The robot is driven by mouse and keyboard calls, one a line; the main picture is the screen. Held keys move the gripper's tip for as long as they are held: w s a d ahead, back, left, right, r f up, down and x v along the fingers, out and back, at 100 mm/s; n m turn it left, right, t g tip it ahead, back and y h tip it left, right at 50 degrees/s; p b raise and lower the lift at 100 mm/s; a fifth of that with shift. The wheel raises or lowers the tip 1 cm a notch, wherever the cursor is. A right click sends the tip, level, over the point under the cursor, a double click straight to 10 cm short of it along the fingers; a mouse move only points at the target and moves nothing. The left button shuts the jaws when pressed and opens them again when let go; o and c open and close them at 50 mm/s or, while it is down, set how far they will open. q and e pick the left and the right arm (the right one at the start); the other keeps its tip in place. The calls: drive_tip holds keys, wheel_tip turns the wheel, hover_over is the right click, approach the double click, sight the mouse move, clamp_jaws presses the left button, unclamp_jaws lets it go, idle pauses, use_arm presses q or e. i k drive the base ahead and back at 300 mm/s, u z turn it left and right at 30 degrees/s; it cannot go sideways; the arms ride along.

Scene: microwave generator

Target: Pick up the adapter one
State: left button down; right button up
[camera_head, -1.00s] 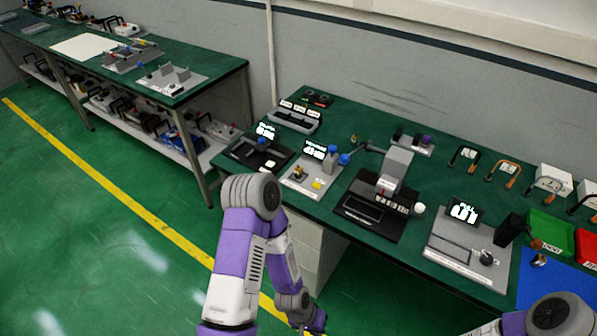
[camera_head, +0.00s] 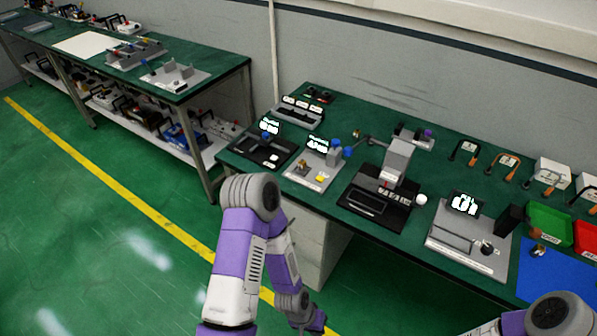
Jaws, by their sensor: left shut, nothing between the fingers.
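I cannot tell which item is adapter one. Small brass-coloured pieces stand on the green workbench (camera_head: 400,253): one on the grey station (camera_head: 309,180) with blue knobs, and one by the blue mat (camera_head: 545,272). A grey rack (camera_head: 297,113) with white labels is at the back left of the bench. My left gripper (camera_head: 312,329) is at the bottom edge, low in front of the bench and apart from everything on it. It is shut and mostly cut off, and I see nothing held. My right arm shows at the bottom right; its gripper is out of view.
A black press (camera_head: 388,187) stands mid-bench, with a grey station (camera_head: 470,247) to its right. Green (camera_head: 549,222) and red (camera_head: 588,237) bins are at the right. A second green bench (camera_head: 200,82) stands at the left. The floor between is clear.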

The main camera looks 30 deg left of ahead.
sight(301, 163)
drive_tip(key=k, duration=1.2)
drive_tip(key=u, duration=0.65)
drive_tip(key=i, duration=0.75)
drive_tip(key=u, duration=0.55)
drive_tip(key=i, duration=0.9)
drive_tip(key=z, duration=0.5)
